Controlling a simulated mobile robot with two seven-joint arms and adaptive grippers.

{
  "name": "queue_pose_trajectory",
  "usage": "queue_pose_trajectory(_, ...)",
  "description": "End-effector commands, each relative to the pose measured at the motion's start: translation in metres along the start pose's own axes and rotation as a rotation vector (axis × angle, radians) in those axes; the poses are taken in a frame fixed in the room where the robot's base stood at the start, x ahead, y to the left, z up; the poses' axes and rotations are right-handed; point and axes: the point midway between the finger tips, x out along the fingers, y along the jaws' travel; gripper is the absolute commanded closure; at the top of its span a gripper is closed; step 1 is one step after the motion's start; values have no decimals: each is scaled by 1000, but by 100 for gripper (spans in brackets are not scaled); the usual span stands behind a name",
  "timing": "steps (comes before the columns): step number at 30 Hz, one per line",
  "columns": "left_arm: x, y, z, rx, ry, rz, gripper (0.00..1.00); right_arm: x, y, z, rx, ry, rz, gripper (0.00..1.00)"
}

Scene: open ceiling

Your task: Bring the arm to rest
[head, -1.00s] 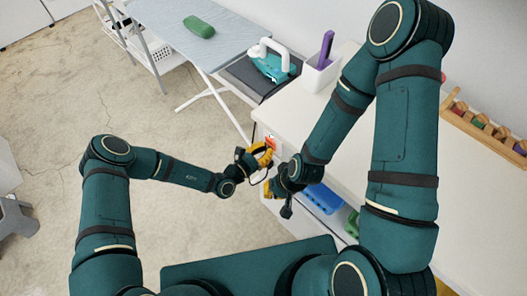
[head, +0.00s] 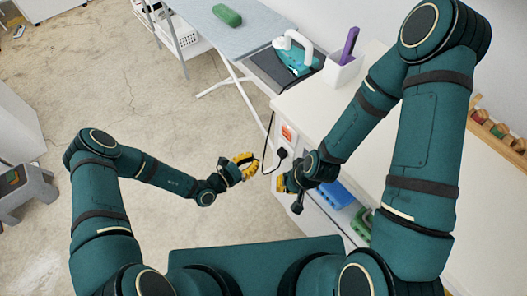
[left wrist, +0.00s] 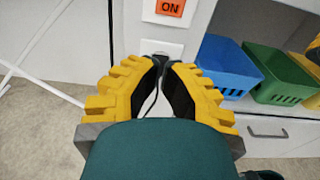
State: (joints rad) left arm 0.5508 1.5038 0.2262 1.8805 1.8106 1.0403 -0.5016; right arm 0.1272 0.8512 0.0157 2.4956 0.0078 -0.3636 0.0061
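My left gripper (head: 248,167) is out over the floor, left of the white cabinet, with its yellow fingers apart and nothing between them. In the left wrist view its fingers (left wrist: 162,68) frame a gap, with a black plug (left wrist: 156,50) beyond them.
An orange ON switch (left wrist: 169,8) is above the outlet. Blue (head: 336,196) and green (head: 361,222) bins are on the cabinet's lower shelf. A teal iron (head: 295,58) stands near the ironing board (head: 235,38). A grey stool (head: 28,188) is at far left. Floor left of my left gripper is clear.

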Motion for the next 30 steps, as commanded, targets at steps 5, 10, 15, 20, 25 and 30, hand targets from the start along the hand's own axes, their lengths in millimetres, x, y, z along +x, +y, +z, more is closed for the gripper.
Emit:
queue_pose_trajectory(5,-13,1,-2,1,-1,1,100,-1,0,0,0,1,0,100)
queue_pose_trajectory(10,-14,0,-2,0,-1,1,100,-1,0,0,0,1,0,100)
queue_pose_trajectory(15,-14,0,-2,0,-1,0,100,-1,0,0,0,1,0,100)
queue_pose_trajectory(20,-14,0,-2,1,-1,0,100,-1,0,0,0,1,0,100)
queue_pose_trajectory(25,-14,-3,-1,5,3,-18,100,-1,0,0,0,1,0,100)
queue_pose_trajectory(30,-21,-44,8,77,67,-248,100,-1,0,0,0,1,0,100)
